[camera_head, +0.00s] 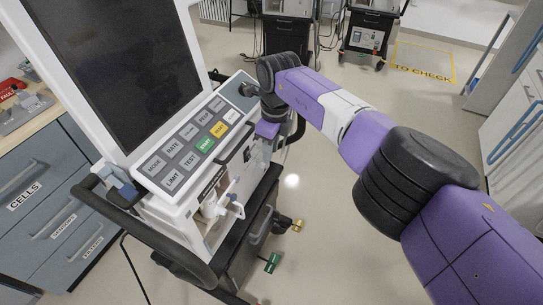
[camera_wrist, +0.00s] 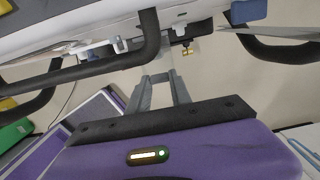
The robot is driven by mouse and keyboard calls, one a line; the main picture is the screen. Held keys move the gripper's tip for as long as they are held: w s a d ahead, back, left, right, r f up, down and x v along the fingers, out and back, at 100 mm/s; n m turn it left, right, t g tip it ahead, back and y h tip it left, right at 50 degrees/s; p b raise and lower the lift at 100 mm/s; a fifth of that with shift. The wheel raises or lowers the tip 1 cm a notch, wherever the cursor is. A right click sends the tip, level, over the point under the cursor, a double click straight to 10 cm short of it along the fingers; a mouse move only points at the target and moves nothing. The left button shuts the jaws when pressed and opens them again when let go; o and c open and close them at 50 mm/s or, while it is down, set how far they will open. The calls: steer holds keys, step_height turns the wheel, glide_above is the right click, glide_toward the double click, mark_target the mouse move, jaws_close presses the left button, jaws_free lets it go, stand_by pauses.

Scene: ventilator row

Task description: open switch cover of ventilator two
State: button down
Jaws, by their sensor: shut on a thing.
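The near ventilator (camera_head: 150,185) fills the left half of the head view, with a tilted dark screen and a keypad of labelled buttons. No number on it can be read. My arm reaches to its right side, and my gripper's fingers are hidden there behind the wrist. In the wrist view my gripper (camera_wrist: 161,78) points at the machine's side, with its two grey fingers close together near a black handle bar. It is shut on a small part between the fingertips, which seems to be the switch cover. The cover's shape and angle cannot be made out.
A black rail (camera_head: 150,245) wraps the ventilator's front. Hoses and a white fitting (camera_head: 222,205) hang below the keypad. A drawer cabinet (camera_head: 45,215) stands at left. Two more carts stand at the back, near a yellow "TO CHECK" floor box (camera_head: 423,65). Floor right of the ventilator is free.

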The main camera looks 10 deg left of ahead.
steer(key=shift+a+r+h+b, duration=0.2)
steer(key=shift+h+b, duration=0.1)
steer(key=shift+b, duration=0.15)
steer(key=c, duration=1.2)
jaws_free()
steer(key=shift+o, duration=0.2)
step_height(320, 180, up, 8)
steer(key=shift+d+f, duration=0.15)
